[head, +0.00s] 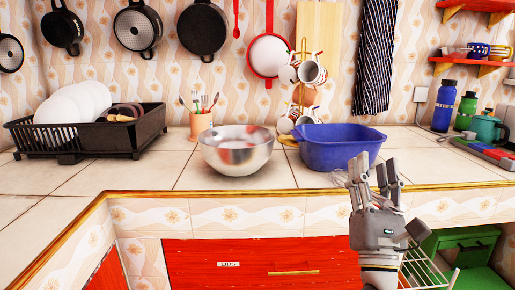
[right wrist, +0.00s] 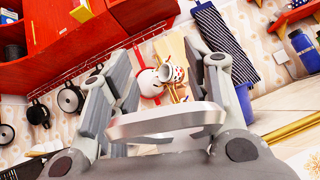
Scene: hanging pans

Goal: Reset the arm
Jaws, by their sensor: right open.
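My right gripper (head: 374,170) is open and points up in front of the counter's front edge, at the right of the head view. Its spread fingers also show in the right wrist view (right wrist: 155,85), with no pan between them. A pale grey curved bar crosses low between the fingers there; I cannot tell what it belongs to. Several pans hang on the tiled wall, including a black pan (head: 203,29), a speckled pan (head: 138,29) and a red-rimmed white pan (head: 268,56). The gripper is apart from them. My left gripper is out of view.
A steel bowl (head: 236,150) and a blue basin (head: 338,148) stand on the counter behind the gripper. A black dish rack (head: 90,135) holds plates at left. A mug tree (head: 303,95) stands behind. An open green drawer (head: 465,248) is low at right.

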